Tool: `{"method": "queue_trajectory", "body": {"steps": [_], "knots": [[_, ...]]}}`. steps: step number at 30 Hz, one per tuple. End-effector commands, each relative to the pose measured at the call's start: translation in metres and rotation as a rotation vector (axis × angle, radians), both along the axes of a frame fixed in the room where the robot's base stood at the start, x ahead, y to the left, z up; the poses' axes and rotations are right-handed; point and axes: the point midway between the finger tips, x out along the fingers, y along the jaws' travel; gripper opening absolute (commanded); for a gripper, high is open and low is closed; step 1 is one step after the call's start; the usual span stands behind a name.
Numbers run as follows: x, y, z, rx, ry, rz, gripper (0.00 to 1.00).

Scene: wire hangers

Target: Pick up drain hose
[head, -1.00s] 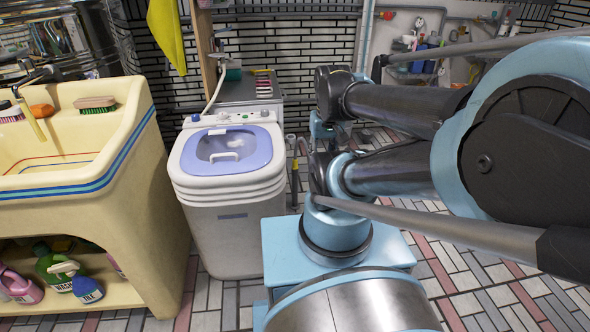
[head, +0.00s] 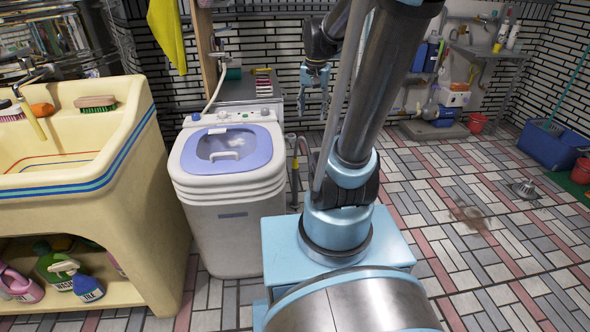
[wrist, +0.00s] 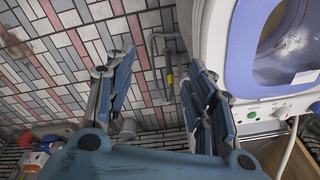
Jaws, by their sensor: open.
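A grey hose, which looks like the drain hose (head: 301,147), stands bent beside the right side of the white washing machine (head: 225,185). In the wrist view the grey hose (wrist: 153,50) forms a hooked curve above the tiled floor, with a small yellow part near its lower end. My gripper (head: 314,92) is open and empty, pointing down behind the machine's right rear corner. In the wrist view its spread fingers (wrist: 162,60) frame the hose, which lies beyond them, apart from both. Part of the hose is hidden by my arm in the head view.
The washing machine's lilac lid (wrist: 250,50) is close at right in the wrist view. A white hose (head: 214,88) runs down to its top. A cream sink (head: 130,150) stands at left. A metal counter (head: 240,92) is behind the machine. Tiled floor at right is mostly clear.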

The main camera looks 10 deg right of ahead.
Motion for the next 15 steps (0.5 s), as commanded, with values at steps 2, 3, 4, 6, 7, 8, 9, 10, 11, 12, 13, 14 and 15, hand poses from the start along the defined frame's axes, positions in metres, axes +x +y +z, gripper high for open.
{"method": "queue_trajectory", "body": {"steps": [2,3,4,6,7,8,9,10,11,12,13,14,15], "knots": [[0.023,0.000,0.001,0.006,0.005,-0.044,0.50],[0.034,0.000,0.000,0.008,0.009,-0.064,0.50],[0.042,0.000,0.000,0.011,0.011,-0.082,0.50],[0.061,0.000,-0.002,0.016,0.015,-0.120,0.50],[0.069,0.000,-0.004,0.018,0.018,-0.138,0.50],[0.077,0.000,-0.005,0.020,0.020,-0.154,0.50],[0.088,0.000,-0.007,0.023,0.023,-0.177,0.50],[0.096,0.000,-0.009,0.025,0.026,-0.192,0.50],[0.104,0.000,-0.011,0.026,0.028,-0.209,0.50],[0.115,-0.001,-0.015,0.028,0.031,-0.232,0.50],[0.123,0.000,-0.017,0.030,0.033,-0.248,0.50],[0.131,-0.001,-0.020,0.032,0.035,-0.265,0.50],[0.141,-0.001,-0.024,0.034,0.038,-0.287,0.50]]}}
